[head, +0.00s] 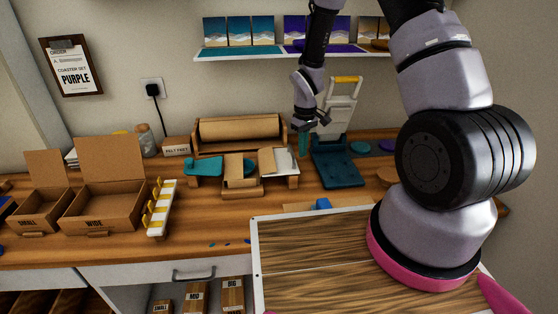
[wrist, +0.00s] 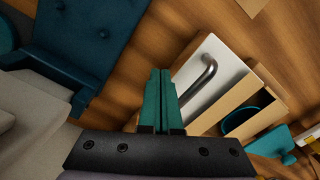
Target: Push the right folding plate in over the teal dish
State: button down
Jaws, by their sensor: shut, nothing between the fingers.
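The right folding plate is a white plate with a bent metal handle (wrist: 208,72); in the head view (head: 280,162) it is on the right of the wooden fixture, angled outward. My gripper (wrist: 160,78) has long teal fingers, shut and empty. In the head view my gripper (head: 303,152) points down just right of the plate. Whether the fingertips touch the plate is unclear.
A press with a teal base (head: 337,168) and yellow-topped white frame stands close on the right. A teal plate (head: 203,168) is on the fixture's left. Cardboard boxes (head: 100,207) stand left.

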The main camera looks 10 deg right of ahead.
jog(key=shift+a, duration=4.6)
jog(key=shift+d, duration=4.6)
notch_tip(320, 180, up, 10)
